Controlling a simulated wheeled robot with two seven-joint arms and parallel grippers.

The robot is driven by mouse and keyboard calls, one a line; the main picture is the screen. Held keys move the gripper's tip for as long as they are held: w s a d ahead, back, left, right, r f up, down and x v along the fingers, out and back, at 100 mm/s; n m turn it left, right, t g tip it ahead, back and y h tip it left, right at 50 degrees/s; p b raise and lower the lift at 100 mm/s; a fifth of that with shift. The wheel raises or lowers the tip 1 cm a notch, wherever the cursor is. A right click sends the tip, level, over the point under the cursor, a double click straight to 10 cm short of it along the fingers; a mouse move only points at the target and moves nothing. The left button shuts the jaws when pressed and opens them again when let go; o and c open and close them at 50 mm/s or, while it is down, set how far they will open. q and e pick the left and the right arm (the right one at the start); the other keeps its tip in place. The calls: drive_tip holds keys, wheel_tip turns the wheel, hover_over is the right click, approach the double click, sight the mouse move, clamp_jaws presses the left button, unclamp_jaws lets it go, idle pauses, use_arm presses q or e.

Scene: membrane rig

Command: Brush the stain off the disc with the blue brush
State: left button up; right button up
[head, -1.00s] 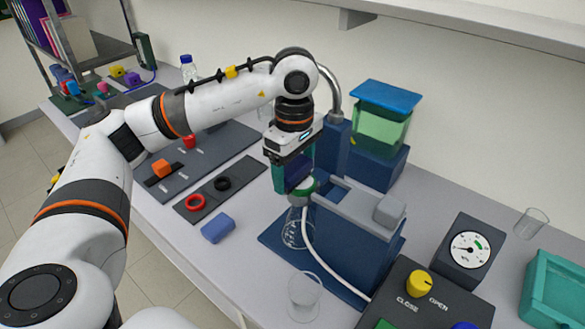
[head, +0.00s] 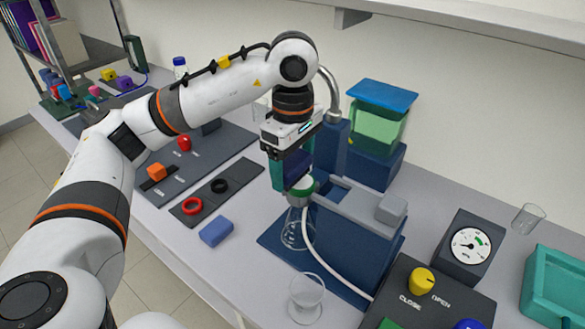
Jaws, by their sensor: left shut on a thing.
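My left gripper (head: 290,178) points down over the filter rig at the centre. Its teal fingers are shut on a dark blue block-like thing (head: 297,168), which looks like the blue brush; the fingers hide much of it. Just below is a pale round top with a green rim (head: 302,188), apparently the disc's holder, above a clear flask (head: 296,230). The brush's lower end is at or very close to this top; I cannot tell whether they touch. The disc's face and any stain are hidden by the gripper. My right gripper is not in view.
A clear beaker (head: 306,295) stands in front. A blue block (head: 216,232), red ring (head: 192,206) and black ring (head: 220,186) lie left. A gauge (head: 470,245) and yellow knob (head: 421,281) are right.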

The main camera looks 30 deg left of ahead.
use_arm(q)
drive_tip(key=shift+w+d+r, duration=0.1)
drive_tip(key=shift+w+r, duration=0.1)
drive_tip(key=shift+r, duration=0.35)
drive_tip(key=shift+w+r+p, duration=0.15)
drive_tip(key=shift+r+p, duration=0.55)
drive_tip(key=shift+r, duration=0.4)
drive_tip(key=shift+s+r+p, duration=0.2)
drive_tip(key=shift+r+p, duration=0.65)
drive_tip(key=shift+w+r+p, duration=0.1)
drive_tip(key=shift+r+p, duration=0.2)
drive_tip(key=shift+r, duration=0.1)
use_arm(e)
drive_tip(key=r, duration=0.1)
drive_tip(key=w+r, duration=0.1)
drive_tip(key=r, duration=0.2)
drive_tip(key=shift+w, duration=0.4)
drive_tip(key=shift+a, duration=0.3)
